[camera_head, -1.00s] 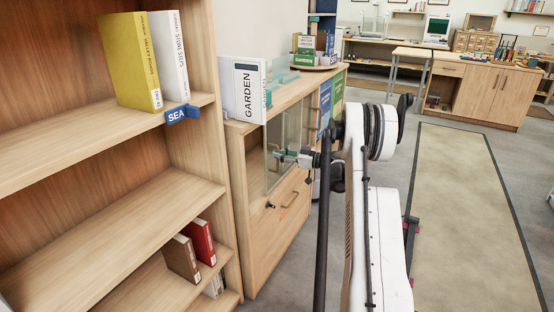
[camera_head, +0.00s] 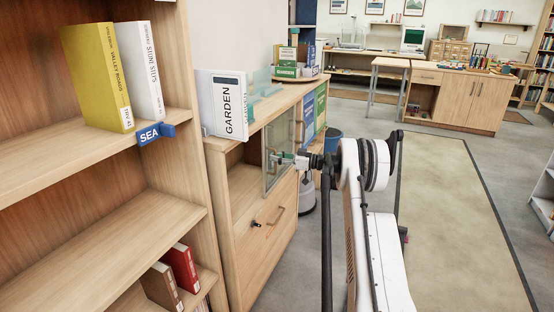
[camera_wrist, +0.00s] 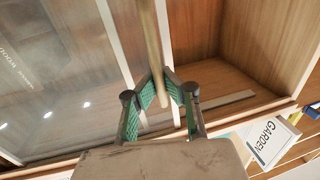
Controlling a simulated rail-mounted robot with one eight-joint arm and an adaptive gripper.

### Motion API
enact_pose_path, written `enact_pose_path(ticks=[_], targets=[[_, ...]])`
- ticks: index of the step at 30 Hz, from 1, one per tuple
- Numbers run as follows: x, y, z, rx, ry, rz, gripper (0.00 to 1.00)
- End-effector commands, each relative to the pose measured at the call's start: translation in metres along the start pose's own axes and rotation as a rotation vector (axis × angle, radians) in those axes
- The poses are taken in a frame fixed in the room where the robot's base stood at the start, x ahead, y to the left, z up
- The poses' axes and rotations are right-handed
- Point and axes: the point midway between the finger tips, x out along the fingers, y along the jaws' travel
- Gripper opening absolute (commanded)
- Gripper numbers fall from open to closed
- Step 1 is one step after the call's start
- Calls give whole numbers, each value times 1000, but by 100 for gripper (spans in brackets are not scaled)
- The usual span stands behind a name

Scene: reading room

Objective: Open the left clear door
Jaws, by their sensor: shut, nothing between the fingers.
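The low wooden cabinet (camera_head: 270,227) has a clear-door compartment above its drawer. A framed clear door (camera_head: 279,152) covers the right part of the opening. The left part is uncovered and shows the bare wooden inside, which also shows in the wrist view (camera_wrist: 237,58). My gripper (camera_head: 284,159) is at the door's front. In the wrist view my gripper (camera_wrist: 165,98) has its green-padded fingers close together around the lower end of a long upright handle (camera_wrist: 151,45), with no clear grip on it. Whether the door slides or swings cannot be told.
A GARDEN book (camera_head: 230,105) and clear bookends stand on the cabinet top. A drawer handle (camera_head: 276,221) sticks out below the door. The tall open bookcase (camera_head: 203,165) stands close at left. A blue bin (camera_head: 333,140) stands beyond my arm.

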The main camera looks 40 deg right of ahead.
Motion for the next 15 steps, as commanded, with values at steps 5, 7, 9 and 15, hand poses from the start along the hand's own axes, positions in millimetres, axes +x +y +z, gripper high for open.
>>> enact_pose_path(ticks=[5,7,9,15], targets=[[-1,0,0,0,0,1,15],[-1,0,0,0,0,1,24],[-1,0,0,0,0,1,28],[-1,0,0,0,0,1,28]])
